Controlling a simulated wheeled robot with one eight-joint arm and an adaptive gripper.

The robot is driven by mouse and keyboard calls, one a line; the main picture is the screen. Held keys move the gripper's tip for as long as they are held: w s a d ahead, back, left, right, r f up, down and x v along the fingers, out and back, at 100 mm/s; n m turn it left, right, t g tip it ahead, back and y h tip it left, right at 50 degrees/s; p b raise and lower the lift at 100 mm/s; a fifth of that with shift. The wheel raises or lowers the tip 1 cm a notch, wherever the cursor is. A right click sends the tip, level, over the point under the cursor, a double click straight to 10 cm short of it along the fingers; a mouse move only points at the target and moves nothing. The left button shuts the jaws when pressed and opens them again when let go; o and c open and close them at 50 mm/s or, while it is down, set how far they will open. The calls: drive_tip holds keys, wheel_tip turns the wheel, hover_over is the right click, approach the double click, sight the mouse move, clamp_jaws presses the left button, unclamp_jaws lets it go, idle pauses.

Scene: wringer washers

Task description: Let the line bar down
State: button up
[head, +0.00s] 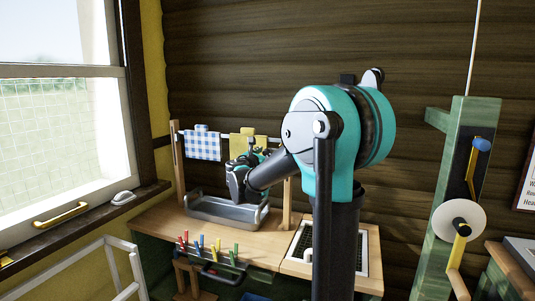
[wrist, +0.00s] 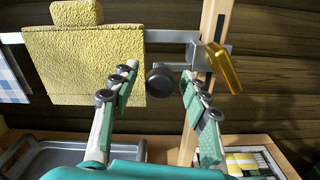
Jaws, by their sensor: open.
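The line bar (head: 217,134) is a pale rail between two wooden posts above the worktop, with a blue-checked cloth (head: 203,145) and a yellow cloth (head: 241,145) over it. In the wrist view the bar (wrist: 172,37) runs across the top to the right post (wrist: 213,30). An amber lever (wrist: 222,68) sits at that post. A dark round knob (wrist: 162,80) shows between my fingertips, just left of the post. My gripper (wrist: 157,86) is open, with fingers either side of the knob in the picture; contact cannot be told. My arm partly hides the bar's right end in the head view.
A grey metal tray (head: 227,212) lies on the wooden worktop (head: 165,222) below the bar. Several coloured pegs stand along the front edge. A dark grid panel (head: 341,247) is at the right. A green post (head: 439,220) with a white reel stands farther right.

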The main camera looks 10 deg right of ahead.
drive_tip(key=shift+w+d, duration=0.4)
drive_tip(key=shift+w, duration=0.2)
drive_tip(key=shift+c, duration=0.4)
clamp_jaws()
